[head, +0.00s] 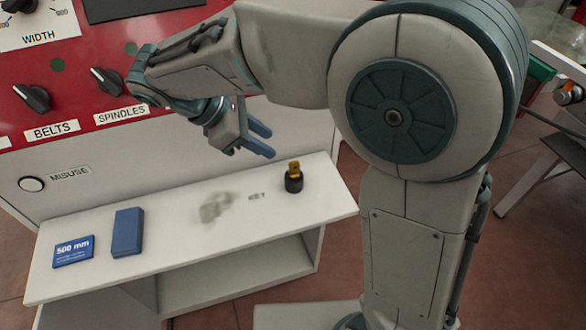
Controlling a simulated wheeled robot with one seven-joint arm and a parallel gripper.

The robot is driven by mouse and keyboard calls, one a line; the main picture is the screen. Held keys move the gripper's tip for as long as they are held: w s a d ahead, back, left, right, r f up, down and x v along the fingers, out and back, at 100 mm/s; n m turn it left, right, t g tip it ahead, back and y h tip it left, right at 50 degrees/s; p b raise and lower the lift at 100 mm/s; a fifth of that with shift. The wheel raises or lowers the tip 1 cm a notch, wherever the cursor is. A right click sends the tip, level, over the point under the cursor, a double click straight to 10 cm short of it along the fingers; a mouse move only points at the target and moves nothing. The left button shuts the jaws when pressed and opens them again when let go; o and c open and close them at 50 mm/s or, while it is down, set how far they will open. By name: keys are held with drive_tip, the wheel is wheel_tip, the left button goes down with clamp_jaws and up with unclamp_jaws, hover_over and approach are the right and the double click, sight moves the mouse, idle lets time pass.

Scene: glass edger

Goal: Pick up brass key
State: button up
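The brass key (293,167) stands upright at the right end of the white shelf (165,244). Its top is brass and its lower part is a dark round base or holder. Nothing hides the key.
A blue block (128,232) and a blue card marked 500 mm (74,251) lie at the shelf's left end. Behind stands a red panel with BELTS (33,97) and SPINDLES (107,81) knobs. The shelf's middle is clear except for a grey smudge.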

sight(291, 163)
drive_tip(key=w+d+f, duration=0.1)
drive_tip(key=d+f, duration=0.1)
drive_tip(key=f, duration=0.1)
drive_tip(key=d+f+n+p, duration=0.1)
drive_tip(key=d+f, duration=0.1)
drive_tip(key=f, duration=0.1)
drive_tip(key=w+d+f+n, duration=0.1)
drive_tip(key=f, duration=0.3)
drive_tip(key=shift+w+d+f+t+h+p, duration=0.1)
drive_tip(key=shift+w+d+t+h+p, duration=0.2)
drive_tip(key=shift+d+h, duration=0.1)
drive_tip(key=shift+w+d+f, duration=0.1)
drive_tip(key=shift+d+f, duration=0.15)
drive_tip(key=shift+f, duration=0.1)
clamp_jaws()
